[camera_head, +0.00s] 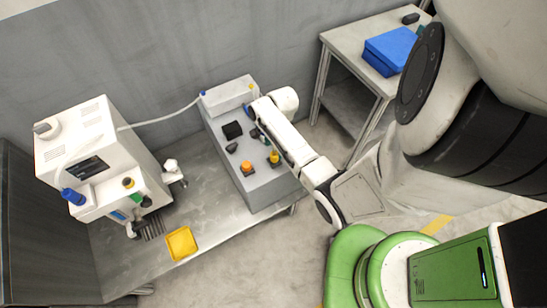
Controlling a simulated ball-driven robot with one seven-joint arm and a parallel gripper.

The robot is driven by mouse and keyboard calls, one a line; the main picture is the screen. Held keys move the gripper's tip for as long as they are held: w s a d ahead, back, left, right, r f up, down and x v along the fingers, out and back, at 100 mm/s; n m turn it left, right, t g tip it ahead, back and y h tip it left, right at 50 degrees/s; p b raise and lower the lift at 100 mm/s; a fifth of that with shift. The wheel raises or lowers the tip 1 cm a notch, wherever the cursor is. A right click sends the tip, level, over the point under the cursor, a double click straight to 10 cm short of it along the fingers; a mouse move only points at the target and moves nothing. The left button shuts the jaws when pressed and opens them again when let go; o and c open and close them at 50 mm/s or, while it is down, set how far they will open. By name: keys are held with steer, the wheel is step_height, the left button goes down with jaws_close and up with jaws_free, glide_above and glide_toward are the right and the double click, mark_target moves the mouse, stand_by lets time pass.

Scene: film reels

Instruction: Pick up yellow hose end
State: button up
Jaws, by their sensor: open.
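A small yellow piece (274,156) stands on a dark base on top of the grey box, just below my white arm. It may be the yellow hose end, but it is too small to be sure. My gripper (260,134) is above the far part of the grey box, up and left of the yellow piece and apart from it. Its jaws are small and dark here; nothing shows held in them. A pale hose (165,119) runs from the white machine to a blue fitting (202,94) on the white block.
The grey box (265,190) also carries an orange piece (246,167) and a black block (232,130). The white machine (90,150) and a yellow tray (181,243) are on the metal bench (210,235). A blue box (388,52) sits on a side table (345,42).

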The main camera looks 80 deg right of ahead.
mark_target(274, 154)
steer(key=shift+w+a+f, duration=0.1)
steer(key=shift+a+f, duration=0.1)
steer(key=shift+f, duration=1.1)
steer(key=shift+w+a+f, duration=0.1)
steer(key=shift+a+f, duration=0.1)
steer(key=shift+f, duration=1.05)
steer(key=c, duration=1.1)
steer(key=shift+c, duration=0.2)
